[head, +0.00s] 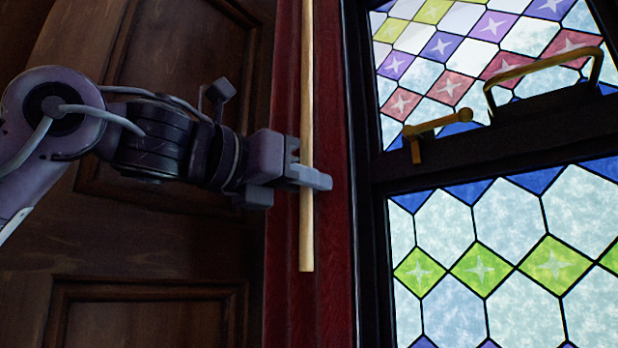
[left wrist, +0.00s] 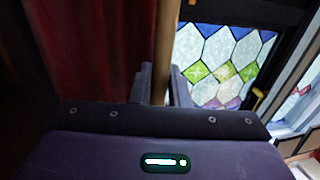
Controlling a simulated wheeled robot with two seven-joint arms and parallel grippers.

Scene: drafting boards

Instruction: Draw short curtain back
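A dark red curtain (head: 336,240) hangs in a narrow vertical strip between the wood panelling and the window frame. It also shows at the left in the left wrist view (left wrist: 95,45). A pale wooden rod (head: 307,235) hangs upright in front of it, its lower end free and its top out of view. My left gripper (head: 308,178) reaches in from the left and is shut on the rod, above its lower end. In the left wrist view the rod (left wrist: 166,45) runs between the two fingers, with little or no gap. My right gripper is in neither view.
A stained-glass window (head: 470,220) in a dark frame fills the right side. A brass latch (head: 437,126) and a brass handle (head: 545,68) stick out from its crossbar. Dark wood panelling (head: 150,235) lies behind my left arm.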

